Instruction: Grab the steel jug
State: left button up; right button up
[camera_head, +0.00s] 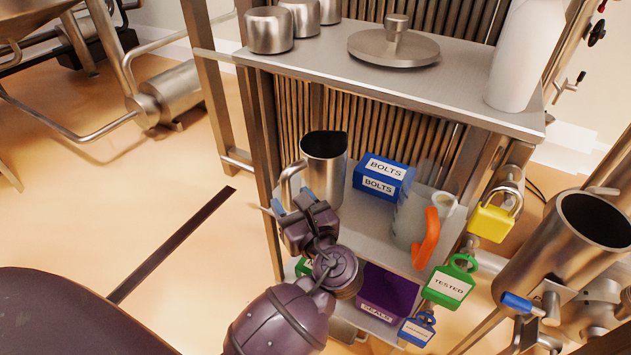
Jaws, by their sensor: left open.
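The steel jug (325,157) stands upright on the middle shelf of the rack, near its left end. It is a tall open cylinder with a curved handle (289,182) on its left side. My left gripper (290,202) is at the jug's lower left, in front of the handle, with blue-tipped fingers apart. I cannot tell whether the fingers touch the handle. The gripper and wrist hide the jug's lower part. My right gripper is not in view.
A blue BOLTS box (383,177) and a translucent jug with an orange handle (415,215) stand to the right on the shelf (361,228). The top shelf (440,84) overhangs them. Yellow (491,222) and green (449,286) lock tags hang at the right.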

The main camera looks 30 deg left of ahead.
aim_at(288, 189)
pick_arm(q)
jog(key=shift+x, duration=0.95)
jog(key=x, duration=0.2)
jog(key=b+x, duration=0.1)
jog(key=x, duration=0.1)
jog(key=shift+w+d+f, duration=0.15)
jog(key=shift+w+d, duration=0.05)
jog(key=shift+w, duration=0.2)
jog(key=shift+w+a, duration=0.2)
jog(key=shift+a, duration=0.2)
grip_shut()
jog(key=shift+r, duration=0.25)
